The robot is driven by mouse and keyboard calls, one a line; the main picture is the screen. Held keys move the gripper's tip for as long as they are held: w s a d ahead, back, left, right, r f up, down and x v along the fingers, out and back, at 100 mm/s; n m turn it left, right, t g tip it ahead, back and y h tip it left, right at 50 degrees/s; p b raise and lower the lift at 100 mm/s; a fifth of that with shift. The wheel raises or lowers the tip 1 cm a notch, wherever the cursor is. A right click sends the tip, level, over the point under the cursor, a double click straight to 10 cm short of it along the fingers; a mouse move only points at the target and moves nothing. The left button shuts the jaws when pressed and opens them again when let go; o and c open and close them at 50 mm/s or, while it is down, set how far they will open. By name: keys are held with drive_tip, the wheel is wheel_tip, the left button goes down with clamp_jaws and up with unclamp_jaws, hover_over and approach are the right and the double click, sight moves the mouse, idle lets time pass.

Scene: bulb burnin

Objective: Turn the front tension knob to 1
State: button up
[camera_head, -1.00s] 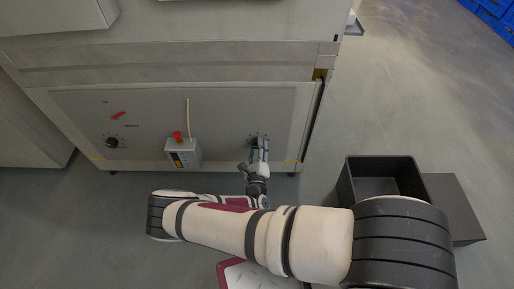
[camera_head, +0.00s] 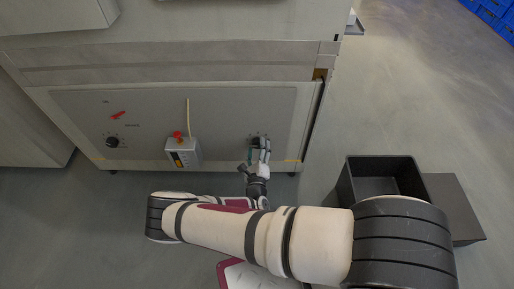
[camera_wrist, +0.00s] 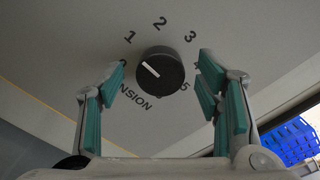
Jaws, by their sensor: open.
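The front tension knob (camera_wrist: 160,70) is a round black knob with a white pointer line, on a grey panel marked 1 to 5 and "TENSION". Its line points up and left, roughly toward the 1; the exact setting is hard to judge. My gripper (camera_wrist: 160,78) is open, with teal-padded fingers on either side of the knob and visible gaps between. The left finger partly covers the mark left of the 1. In the head view, my gripper (camera_head: 257,152) is in front of the knob (camera_head: 257,141) at the panel's right.
Another black knob (camera_head: 112,142) and a red switch (camera_head: 118,115) are on the panel's left. A black bin (camera_head: 380,166) stands on the floor at right. Floor in front of the panel's left is clear.

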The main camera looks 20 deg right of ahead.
drive_tip(key=v, duration=1.1)
drive_tip(key=shift+s, duration=0.2)
